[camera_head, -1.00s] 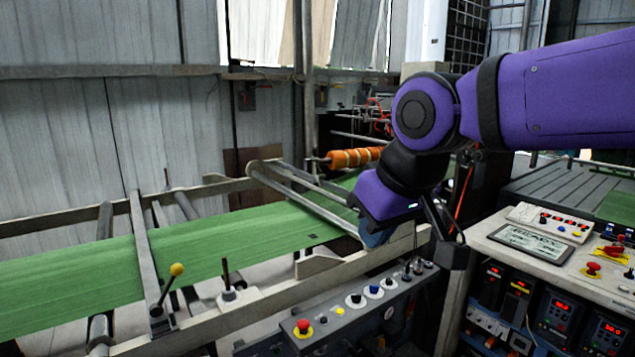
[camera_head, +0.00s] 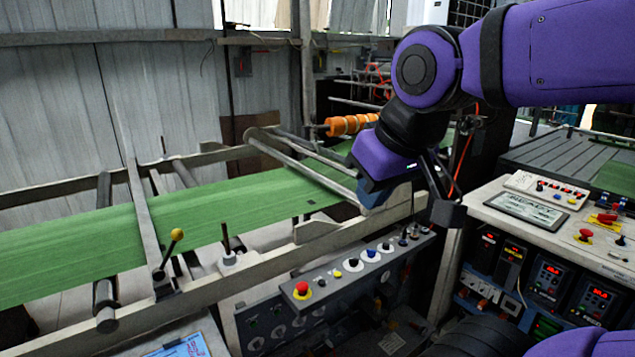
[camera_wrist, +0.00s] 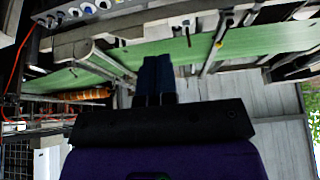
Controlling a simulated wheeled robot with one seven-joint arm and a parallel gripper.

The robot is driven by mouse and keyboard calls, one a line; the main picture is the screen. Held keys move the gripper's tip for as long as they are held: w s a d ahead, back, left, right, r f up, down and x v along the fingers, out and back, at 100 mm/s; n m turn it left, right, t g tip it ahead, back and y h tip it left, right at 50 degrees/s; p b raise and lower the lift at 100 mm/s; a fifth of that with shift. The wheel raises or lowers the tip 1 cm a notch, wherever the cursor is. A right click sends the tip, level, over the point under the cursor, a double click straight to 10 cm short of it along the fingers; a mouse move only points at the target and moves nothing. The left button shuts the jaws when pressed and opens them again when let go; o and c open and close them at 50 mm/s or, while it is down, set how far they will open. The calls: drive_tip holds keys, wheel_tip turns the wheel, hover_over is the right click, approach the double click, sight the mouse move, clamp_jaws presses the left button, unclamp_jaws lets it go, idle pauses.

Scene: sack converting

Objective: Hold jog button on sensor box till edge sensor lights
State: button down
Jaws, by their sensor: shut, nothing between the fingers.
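A grey control box (camera_head: 330,284) with a row of buttons and knobs stands in front of the green web (camera_head: 215,225). It carries a red button on yellow (camera_head: 302,288), a small yellow button (camera_head: 338,274) and several blue or black knobs. Its row of controls also shows upside down at the top left of the wrist view (camera_wrist: 62,20). I cannot tell which control is the jog button, and no lit edge sensor can be made out. My gripper (camera_head: 372,200) is shut and empty, above and behind the box, apart from its buttons. Its dark blue fingers (camera_wrist: 157,72) lie together in the wrist view.
A lever with a yellow knob (camera_head: 177,235) and a dark lever (camera_head: 225,238) stand along the frame rail. An orange roller (camera_head: 350,125) is behind. At right, a console (camera_head: 535,235) carries buttons and red displays. Steel bars cross the web near my gripper.

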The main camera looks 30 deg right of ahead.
drive_tip(key=n+t+y, duration=0.2)
drive_tip(key=n+t, duration=0.2)
drive_tip(key=n, duration=0.8)
hover_over(321, 283)
wheel_tip(321, 283, down, 38)
drive_tip(key=shift+f, duration=4.25)
drive_tip(key=shift+f, duration=0.15)
